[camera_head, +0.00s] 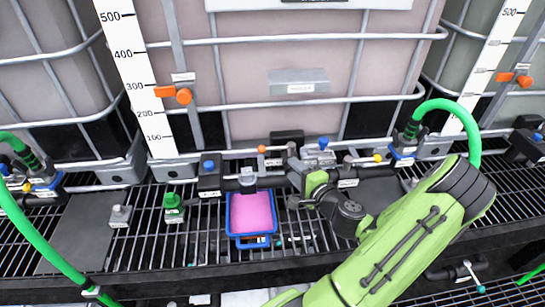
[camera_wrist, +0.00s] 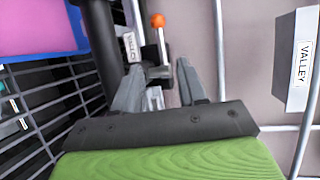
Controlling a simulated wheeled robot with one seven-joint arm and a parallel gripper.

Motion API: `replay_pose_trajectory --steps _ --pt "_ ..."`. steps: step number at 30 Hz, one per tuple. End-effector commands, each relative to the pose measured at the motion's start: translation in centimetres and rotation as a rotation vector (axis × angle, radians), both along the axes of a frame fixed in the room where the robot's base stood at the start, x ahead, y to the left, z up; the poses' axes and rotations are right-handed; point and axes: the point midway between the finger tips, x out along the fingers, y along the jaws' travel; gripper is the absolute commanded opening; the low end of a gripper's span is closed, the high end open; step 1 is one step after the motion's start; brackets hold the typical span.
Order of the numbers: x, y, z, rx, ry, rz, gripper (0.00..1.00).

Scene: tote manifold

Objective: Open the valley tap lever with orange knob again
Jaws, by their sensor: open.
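The tap lever's orange knob (camera_head: 262,149) stands above the pipework in front of the middle tank in the head view. In the wrist view the orange knob (camera_wrist: 158,20) tops a thin metal lever (camera_wrist: 163,45), beside a white tag reading VALLEY (camera_wrist: 130,48). My gripper (camera_wrist: 160,66) is open, its two grey fingers apart, with the lever's lower part and tap fitting showing between and beyond the tips. The knob is past the fingertips. I cannot tell whether a finger touches the lever. In the head view my gripper (camera_head: 292,165) is right of the knob, partly hidden by dark fittings.
A blue tray (camera_head: 231,222) with pink contents sits on the black grating below the tap. Taps with blue (camera_head: 208,165) and yellow (camera_head: 378,158) knobs flank it. A grey VALLEY box (camera_wrist: 298,65) and tank cage bars are close on the wrist view's right.

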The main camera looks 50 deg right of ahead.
Motion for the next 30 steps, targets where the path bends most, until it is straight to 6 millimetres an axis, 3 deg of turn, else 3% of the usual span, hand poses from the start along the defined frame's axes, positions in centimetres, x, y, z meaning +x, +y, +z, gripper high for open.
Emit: replay_pose_trajectory --steps 9,15,26,30 --pt "7.7 -2.2 -1.2 -0.004 -0.003 0.005 0.41" --pt "11.4 -3.4 -2.0 -0.003 -0.002 0.003 0.41" --pt "12.5 -3.8 -2.4 0.000 -0.001 0.000 0.41" --pt "12.4 -3.8 -2.4 -0.001 -0.001 0.001 0.23"
